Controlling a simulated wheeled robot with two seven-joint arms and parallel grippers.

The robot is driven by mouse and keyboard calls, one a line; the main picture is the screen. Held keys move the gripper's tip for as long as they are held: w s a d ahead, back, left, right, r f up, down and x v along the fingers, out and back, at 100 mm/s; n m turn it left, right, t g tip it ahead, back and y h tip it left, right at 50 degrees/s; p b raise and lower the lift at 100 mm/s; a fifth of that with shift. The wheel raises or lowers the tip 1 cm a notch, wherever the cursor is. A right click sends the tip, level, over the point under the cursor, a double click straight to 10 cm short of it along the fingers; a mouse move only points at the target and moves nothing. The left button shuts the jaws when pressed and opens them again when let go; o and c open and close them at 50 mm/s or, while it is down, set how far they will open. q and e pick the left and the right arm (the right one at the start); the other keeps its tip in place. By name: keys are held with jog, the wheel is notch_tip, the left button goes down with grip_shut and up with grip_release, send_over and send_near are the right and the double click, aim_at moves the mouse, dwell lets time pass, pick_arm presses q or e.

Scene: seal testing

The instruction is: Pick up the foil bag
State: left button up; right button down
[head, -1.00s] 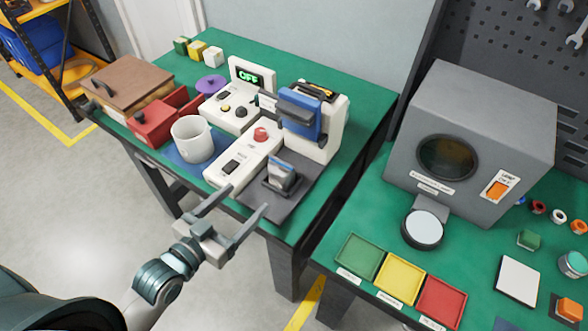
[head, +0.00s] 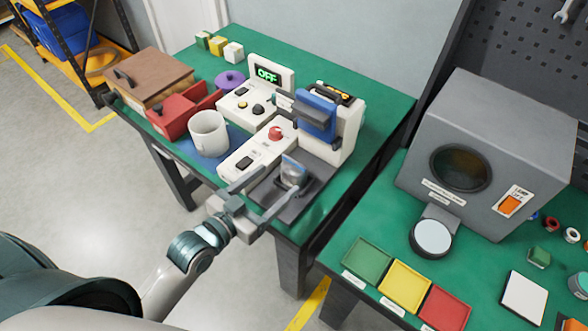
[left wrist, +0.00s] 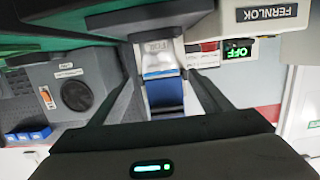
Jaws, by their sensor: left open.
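The foil bag (head: 293,172) is a small silvery pouch with a blue band near its top. It stands upright on the dark holder at the front of the white sealing machine. My left gripper (head: 287,180) is open, its two fingers reaching toward the bag, one on either side as seen from the head. In the left wrist view the bag (left wrist: 158,60) shows centrally beyond the gap between the dark fingers (left wrist: 162,88). Contact between fingers and bag cannot be made out. My right gripper is not in view.
The sealing machine (head: 345,125) with its blue head rises just behind the bag. A white mug (head: 208,133), a red bin (head: 175,118) and a control box reading OFF (head: 255,107) stand to the left. A grey chamber (head: 500,120) and coloured trays (head: 404,286) are on the right table.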

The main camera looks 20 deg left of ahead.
aim_at(300, 161)
pick_arm(q)
jog(key=p+x, duration=0.1)
jog(key=x, duration=0.5)
jog(key=shift+w+d, duration=0.1)
jog(key=shift+w, duration=0.2)
jog(key=shift+w+d+f, duration=0.1)
jog(key=shift+w, duration=0.15)
jog(key=shift+w+p, duration=0.1)
jog(key=shift+p, duration=0.2)
jog(key=shift+w+d+p, duration=0.25)
jog(key=shift+w+p, duration=0.1)
jog(key=shift+w, duration=0.2)
jog(key=p+x, duration=0.1)
jog(key=x, duration=0.2)
jog(key=shift+a+f, duration=0.1)
jog(key=shift+f, duration=0.05)
jog(key=shift+w+d+f, duration=0.15)
jog(key=shift+w+d, duration=0.05)
jog(key=shift+w, duration=0.25)
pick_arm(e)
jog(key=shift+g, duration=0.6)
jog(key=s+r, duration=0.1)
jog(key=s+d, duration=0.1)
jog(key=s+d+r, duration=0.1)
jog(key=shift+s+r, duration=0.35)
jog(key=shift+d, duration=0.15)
